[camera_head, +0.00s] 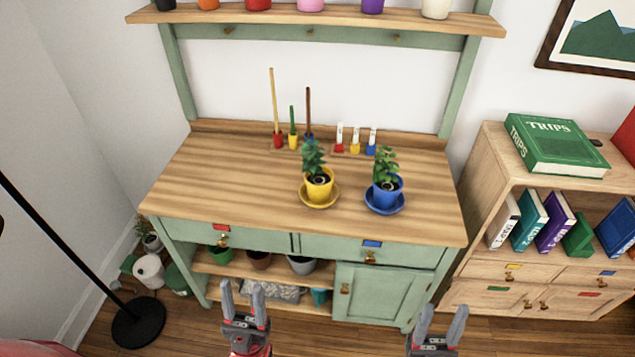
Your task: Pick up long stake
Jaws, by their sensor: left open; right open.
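Several items stand at the back of the green potting bench's wooden top (230,190). A long tan stake (273,100) stands upright in a red base. A short green stake (292,120) stands next to it in a yellow base. A brown stake (308,110) of medium length stands to the right, its blue base partly hidden by the plant in front. My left gripper (243,288) is open and empty, in front of the bench's lower shelves. My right gripper (444,310) is open and empty, in front of the cabinet's lower right corner.
A yellow potted plant (319,190) and a blue potted plant (387,195) stand on saucers mid-bench. Small markers (355,146) stand behind them. The bench top's left side is clear. A shelf (300,15) with pots hangs above. A bookcase (495,160) stands to the right.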

